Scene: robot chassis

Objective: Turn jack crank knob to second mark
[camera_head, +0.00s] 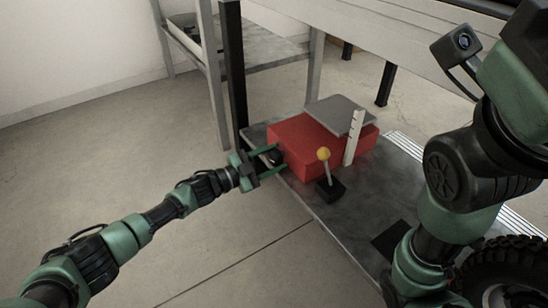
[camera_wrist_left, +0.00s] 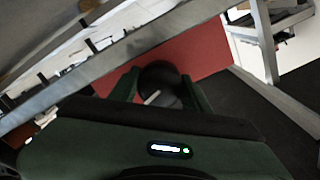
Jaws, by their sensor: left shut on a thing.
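A red jack box (camera_head: 310,143) with a grey plate (camera_head: 338,114) on top sits on a dark low platform. A pale upright strip with marks (camera_head: 354,138) stands at its front right. The dark crank knob (camera_head: 276,157) is on the box's left side. My left gripper (camera_head: 274,158) is shut on the knob. In the left wrist view the round black knob (camera_wrist_left: 160,82), with a pale line on it, lies between the green fingers, against the red box wall (camera_wrist_left: 195,52). My right arm shows at the right of the head view, but its gripper is out of view.
A lever with a yellow ball (camera_head: 323,154) stands on a black base in front of the box, close to my left gripper. Table legs (camera_head: 234,70) rise behind the platform (camera_head: 325,208). Open floor lies to the left.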

